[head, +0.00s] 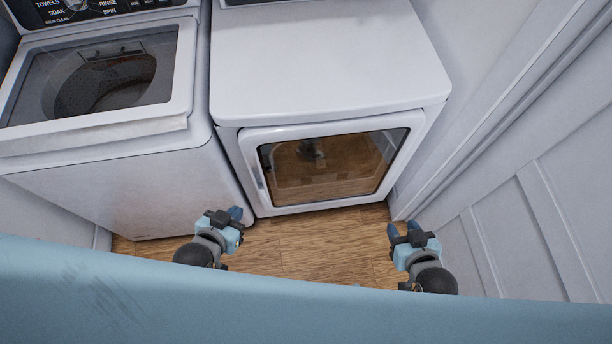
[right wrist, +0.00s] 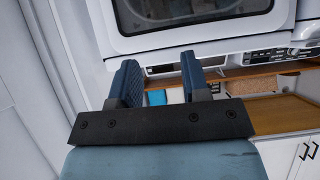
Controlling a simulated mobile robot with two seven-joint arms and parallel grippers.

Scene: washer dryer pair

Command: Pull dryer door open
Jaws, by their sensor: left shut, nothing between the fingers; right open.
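The dryer (head: 330,55) is the white machine in the middle of the head view. Its front door (head: 325,204) has a white frame around a brown-tinted window (head: 330,165) and looks closed. A pale upright handle (head: 261,183) shows near the door's left edge. My left gripper (head: 234,215) is shut and empty, in front of the dryer's lower left corner, apart from the handle in the picture. My right gripper (head: 396,229) is open and empty, to the right of the door. In the right wrist view its fingers (right wrist: 158,80) stand apart below a dark window in a white frame.
A top-loading washer (head: 115,185) stands left of the dryer. A white panelled wall (head: 520,225) closes off the right side, near my right gripper. Wooden floor (head: 315,255) is clear between my grippers. The right wrist view shows a wooden shelf (right wrist: 285,107) and white cabinets.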

